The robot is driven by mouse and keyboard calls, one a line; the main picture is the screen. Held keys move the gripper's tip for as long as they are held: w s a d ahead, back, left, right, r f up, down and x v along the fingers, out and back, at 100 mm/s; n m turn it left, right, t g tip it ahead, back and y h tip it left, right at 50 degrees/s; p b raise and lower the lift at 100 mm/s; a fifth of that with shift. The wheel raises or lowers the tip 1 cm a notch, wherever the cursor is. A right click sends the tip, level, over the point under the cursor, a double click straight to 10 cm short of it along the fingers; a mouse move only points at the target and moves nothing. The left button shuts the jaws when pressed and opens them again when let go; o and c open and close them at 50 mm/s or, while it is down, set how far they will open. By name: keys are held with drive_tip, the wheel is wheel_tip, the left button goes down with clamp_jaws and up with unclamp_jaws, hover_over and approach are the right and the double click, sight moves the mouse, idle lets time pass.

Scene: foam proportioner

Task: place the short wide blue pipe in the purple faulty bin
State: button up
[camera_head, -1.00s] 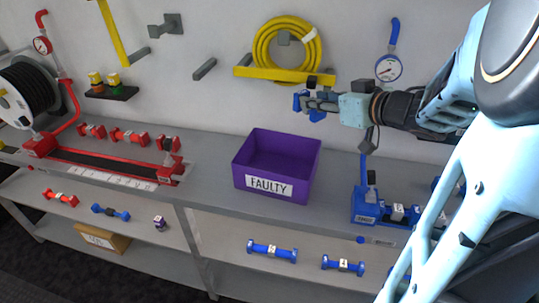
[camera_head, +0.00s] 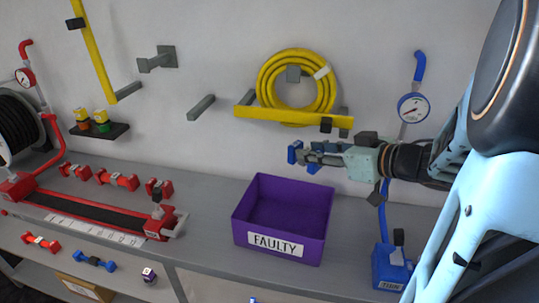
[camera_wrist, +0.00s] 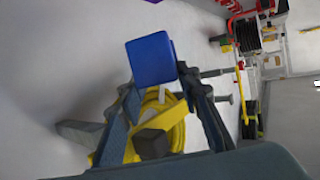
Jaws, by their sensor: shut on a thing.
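My gripper (camera_head: 308,154) is shut on a blue pipe (camera_head: 294,152), held in the air in front of the wall. In the wrist view, the pipe's blue end (camera_wrist: 151,59) shows between my two fingers. The fingers hide part of the pipe. The purple bin (camera_head: 313,248) with a white FAULTY label stands on the grey bench. It looks empty. In the head view, the pipe appears above the bin's back right part, clear of its rim.
A yellow hose coil (camera_head: 263,85) hangs behind my gripper. A blue unit (camera_head: 388,268) with a gauge (camera_head: 413,108) stands right of the bin. A red rig (camera_head: 158,225) with red pipes stands left. Bare bench (camera_head: 205,200) lies left of the bin.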

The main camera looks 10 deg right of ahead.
drive_tip(key=w+a+f+b, duration=0.2)
drive_tip(key=w+a+f, duration=0.2)
drive_tip(key=f, duration=0.6)
drive_tip(key=shift+w+a, duration=0.2)
drive_tip(key=shift+w, duration=0.9)
drive_tip(key=shift+f+b, duration=0.15)
drive_tip(key=shift+b, duration=0.15)
drive_tip(key=shift+f, duration=0.4)
drive_tip(key=o, duration=1.3)
